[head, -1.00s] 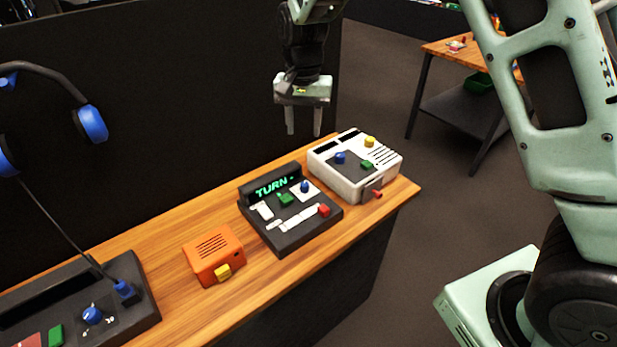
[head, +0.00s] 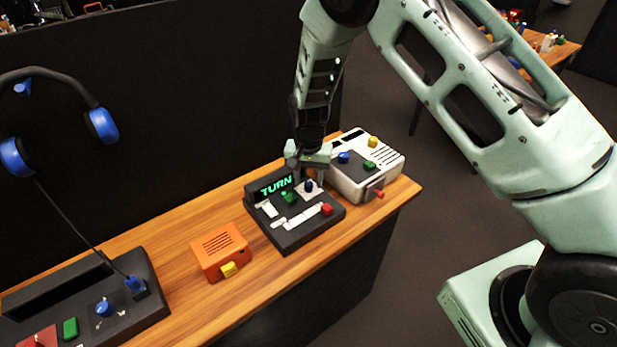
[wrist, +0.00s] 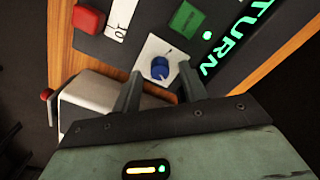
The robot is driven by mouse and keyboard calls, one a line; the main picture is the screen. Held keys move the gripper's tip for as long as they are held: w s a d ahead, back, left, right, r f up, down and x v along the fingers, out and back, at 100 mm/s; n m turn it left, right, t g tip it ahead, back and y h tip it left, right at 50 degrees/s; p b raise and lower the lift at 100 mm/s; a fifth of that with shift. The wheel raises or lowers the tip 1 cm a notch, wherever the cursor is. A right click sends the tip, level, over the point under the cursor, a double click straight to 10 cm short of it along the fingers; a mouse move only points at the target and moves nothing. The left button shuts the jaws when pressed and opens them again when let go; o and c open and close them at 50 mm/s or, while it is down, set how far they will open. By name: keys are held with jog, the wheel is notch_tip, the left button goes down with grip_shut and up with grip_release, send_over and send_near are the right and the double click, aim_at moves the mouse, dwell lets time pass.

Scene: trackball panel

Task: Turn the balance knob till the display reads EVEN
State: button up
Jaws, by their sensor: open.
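The black panel (head: 290,238) sits on the wooden counter. Its display (head: 277,185) reads TURN in green; the word also shows in the wrist view (wrist: 232,40). A blue knob (head: 308,186) stands on a white plate at the panel's upper right, and it shows in the wrist view (wrist: 160,68) with a pointer line on the plate. I take it to be the balance knob, but its label cannot be read. My gripper (wrist: 160,72) is open and points down at the panel. Its fingers are on either side of the blue knob; I cannot tell whether they touch it.
The panel also has a green button (head: 290,198) and a red knob (head: 326,209). A white box (head: 360,187) stands close on the right. An orange box (head: 220,252) is at the left, with bare counter between. A dark wall rises behind.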

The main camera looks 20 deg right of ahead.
jog(key=shift+f, duration=0.45)
grip_shut()
jog(key=shift+f+n+b, duration=0.1)
jog(key=shift+n+b, duration=0.35)
jog(key=shift+n, duration=0.25)
jog(key=shift+n+b, duration=0.35)
jog(key=shift+n, duration=0.75)
grip_release()
